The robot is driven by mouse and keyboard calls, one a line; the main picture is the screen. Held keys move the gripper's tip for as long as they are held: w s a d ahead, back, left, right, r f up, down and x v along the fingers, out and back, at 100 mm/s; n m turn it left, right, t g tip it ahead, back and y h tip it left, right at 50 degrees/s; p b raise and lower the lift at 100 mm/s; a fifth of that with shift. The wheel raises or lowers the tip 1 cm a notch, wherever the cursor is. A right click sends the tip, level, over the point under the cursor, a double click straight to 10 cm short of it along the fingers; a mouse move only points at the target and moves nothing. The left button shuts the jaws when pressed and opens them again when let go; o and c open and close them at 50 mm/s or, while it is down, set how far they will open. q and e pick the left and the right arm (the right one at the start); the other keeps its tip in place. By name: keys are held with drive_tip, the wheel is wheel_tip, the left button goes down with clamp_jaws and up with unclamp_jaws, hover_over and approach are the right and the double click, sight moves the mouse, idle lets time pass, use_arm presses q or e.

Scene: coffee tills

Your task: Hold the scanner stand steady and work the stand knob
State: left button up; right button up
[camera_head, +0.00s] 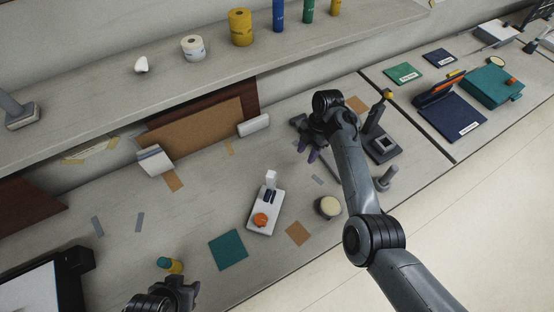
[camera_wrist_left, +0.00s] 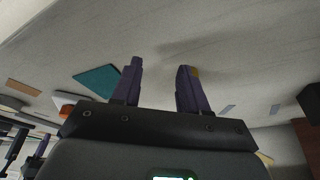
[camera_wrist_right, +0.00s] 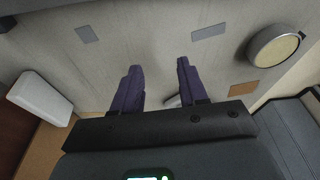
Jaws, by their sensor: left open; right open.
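A white stand (camera_head: 256,222) with a short upright post and an orange knob (camera_head: 261,219) on its base rests on the counter in the head view; I take it for the scanner stand. In the left wrist view the knob (camera_wrist_left: 66,110) shows at the left, partly hidden by my gripper body. My left gripper (camera_wrist_left: 160,80) is open; in the head view it is at the bottom, left of and nearer than the stand. My right gripper (camera_head: 306,151) is open above the counter, behind and right of the stand. A pale sliver behind its fingers (camera_wrist_right: 158,88) is too hidden to identify.
A yellow-and-teal cylinder (camera_head: 171,265) is close by my left gripper. A teal square (camera_head: 228,250) and a cream-topped round tub (camera_head: 328,207) flank the stand. A dark device with a yellow ball (camera_head: 389,95) stands right of my right arm. A raised shelf (camera_head: 110,85) runs behind.

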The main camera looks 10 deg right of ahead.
sight(272, 184)
drive_tip(key=s+a+r+n+g, duration=0.2)
drive_tip(key=a+n, duration=0.1)
drive_tip(key=a, duration=0.2)
drive_tip(key=s+a+r+n+g, duration=0.2)
drive_tip(key=s+a+n, duration=0.1)
drive_tip(key=a+n, duration=0.15)
drive_tip(key=shift+g, duration=0.3)
drive_tip(key=shift+s+a+r+x, duration=0.1)
drive_tip(key=shift+a+x, duration=0.15)
drive_tip(key=shift+x, duration=1.05)
drive_tip(key=shift+s+a+r+x, duration=0.1)
drive_tip(key=shift+a+x, duration=0.1)
drive_tip(key=shift+x, duration=1.05)
drive_tip(key=shift+s+a+r+x, duration=0.1)
drive_tip(key=shift+a+x, duration=0.15)
drive_tip(key=shift+x, duration=1.05)
clamp_jaws()
drive_tip(key=shift+w+d, duration=0.1)
drive_tip(key=shift+w, duration=0.2)
drive_tip(key=shift+o, duration=1.2)
unclamp_jaws()
